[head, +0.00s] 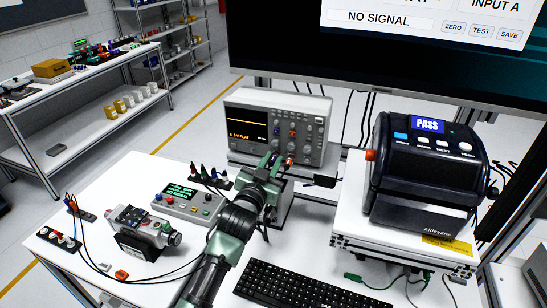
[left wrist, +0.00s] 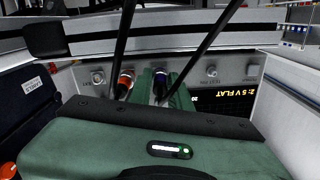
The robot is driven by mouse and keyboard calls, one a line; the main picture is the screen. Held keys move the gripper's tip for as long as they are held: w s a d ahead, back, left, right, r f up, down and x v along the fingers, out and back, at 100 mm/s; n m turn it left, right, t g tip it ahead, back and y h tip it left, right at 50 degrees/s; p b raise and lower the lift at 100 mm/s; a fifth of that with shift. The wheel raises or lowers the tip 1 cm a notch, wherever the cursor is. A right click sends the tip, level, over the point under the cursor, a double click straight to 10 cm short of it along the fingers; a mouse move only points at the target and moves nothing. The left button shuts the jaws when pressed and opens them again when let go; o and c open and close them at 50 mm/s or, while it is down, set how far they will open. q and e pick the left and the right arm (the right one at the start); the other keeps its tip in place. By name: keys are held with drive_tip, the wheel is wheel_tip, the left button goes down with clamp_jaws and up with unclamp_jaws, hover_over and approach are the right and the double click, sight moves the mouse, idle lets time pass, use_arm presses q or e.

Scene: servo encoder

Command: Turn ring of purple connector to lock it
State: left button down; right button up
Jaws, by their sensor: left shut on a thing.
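My left gripper (head: 272,161) reaches the lower front of the oscilloscope (head: 318,115). In the left wrist view its two green fingers (left wrist: 162,90) are shut around a dark purple connector (left wrist: 160,83) on the oscilloscope's front panel. The fingers hide most of it, so how far its ring is turned cannot be told. An orange connector (left wrist: 125,84) sits beside it, just outside the fingers, and also shows in the head view (head: 291,160). In the head view my gripper hides the purple connector. My right gripper is not in view.
Black cables (left wrist: 205,45) cross close in front of the fingers. A small meter (head: 188,202), a servo unit (head: 145,232) and a keyboard (head: 305,285) lie on the white table. A black label printer (head: 425,165) reading PASS stands right; a large monitor (head: 300,40) hangs behind.

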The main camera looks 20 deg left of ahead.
use_arm(q)
drive_tip(key=m+p, duration=0.1)
drive_tip(key=m, duration=0.3)
drive_tip(key=shift+r+m, duration=0.1)
drive_tip(key=shift+m, duration=0.3)
drive_tip(key=c, duration=1.6)
unclamp_jaws()
drive_tip(key=shift+d, duration=0.1)
drive_tip(key=shift+s+p, duration=0.3)
drive_tip(key=shift+s, duration=0.25)
drive_tip(key=shift+s+p, duration=0.7)
drive_tip(key=shift+s, duration=1.05)
drive_tip(key=shift+s+a+p, duration=0.2)
drive_tip(key=shift+s+p, duration=0.1)
drive_tip(key=shift+s, duration=1.95)
